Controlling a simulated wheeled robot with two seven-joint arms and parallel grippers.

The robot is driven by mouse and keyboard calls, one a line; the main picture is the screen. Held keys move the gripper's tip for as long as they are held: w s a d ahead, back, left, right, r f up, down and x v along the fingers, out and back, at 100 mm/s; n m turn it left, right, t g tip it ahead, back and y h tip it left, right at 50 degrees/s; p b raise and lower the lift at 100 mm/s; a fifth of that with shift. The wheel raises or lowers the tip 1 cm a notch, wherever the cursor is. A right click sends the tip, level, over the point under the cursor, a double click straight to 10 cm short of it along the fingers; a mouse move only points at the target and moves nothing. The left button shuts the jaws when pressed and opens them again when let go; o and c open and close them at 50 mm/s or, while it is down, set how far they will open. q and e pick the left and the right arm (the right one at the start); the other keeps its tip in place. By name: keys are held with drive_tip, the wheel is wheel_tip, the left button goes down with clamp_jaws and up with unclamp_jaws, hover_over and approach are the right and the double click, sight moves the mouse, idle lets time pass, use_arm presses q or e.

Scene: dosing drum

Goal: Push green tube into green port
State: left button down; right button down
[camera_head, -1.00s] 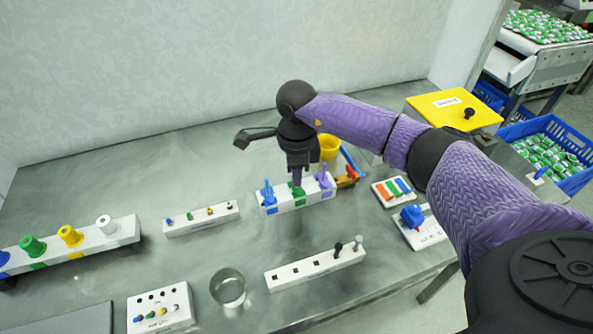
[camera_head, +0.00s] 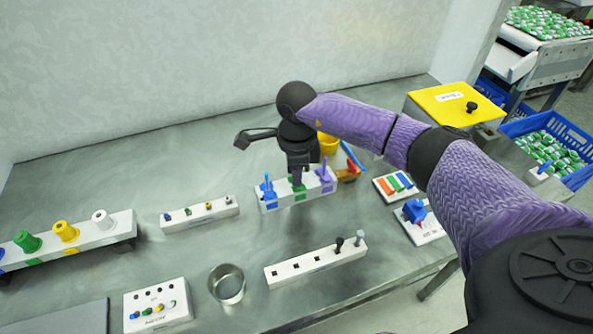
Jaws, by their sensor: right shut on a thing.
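A white block (camera_head: 270,207) with a blue, a green and a purple port stands in the middle of the table. The green port (camera_head: 300,197) is its middle one, marked by a green patch on the front. My right gripper (camera_head: 298,180) points down right over the green port and is shut on the green tube (camera_head: 299,187). Only a little green shows under the fingers, so how deep the tube sits cannot be told. A blue piece (camera_head: 267,190) stands at the left port and a purple piece (camera_head: 324,172) at the right port. My left gripper is out of view.
A yellow cup (camera_head: 328,145) stands behind the block. A small white strip (camera_head: 180,222) lies to the left, a longer strip (camera_head: 290,272) in front. A metal cup (camera_head: 227,285) stands front left. Bare table lies between block and front strip.

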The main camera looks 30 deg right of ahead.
drive_tip(key=shift+f, duration=0.1)
drive_tip(key=c, duration=0.7)
unclamp_jaws()
wheel_tip(320, 180, up, 10)
drive_tip(key=shift+p, duration=1.15)
drive_tip(key=shift+c, duration=0.2)
clamp_jaws()
